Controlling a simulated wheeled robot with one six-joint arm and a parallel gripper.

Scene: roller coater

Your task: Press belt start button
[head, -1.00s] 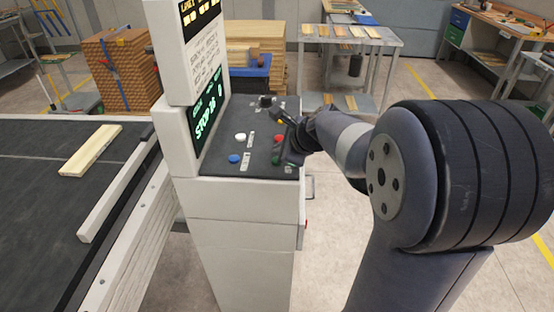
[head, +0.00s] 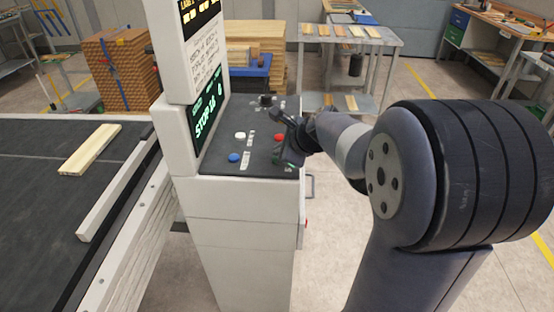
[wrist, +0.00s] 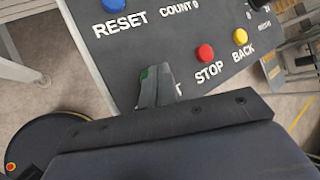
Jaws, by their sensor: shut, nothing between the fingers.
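The control panel (head: 262,150) slopes on top of a white cabinet. The green button (head: 276,157) sits at its near right corner, partly hidden by my gripper. In the wrist view a sliver of green (wrist: 145,73) shows at the tip of my gripper (wrist: 154,76), and only a final "T" of the label beside it is readable. My gripper (head: 281,155) is shut and empty, with its tip over the green button. I cannot tell whether it touches or presses it. The display (head: 206,118) reads STOP.
In the wrist view the red STOP button (wrist: 205,52), yellow BACK button (wrist: 240,37) and blue RESET button (wrist: 115,4) are near my fingers. A white button (head: 240,135) is on the panel. A plank (head: 90,150) lies on the dark belt (head: 40,215) at left.

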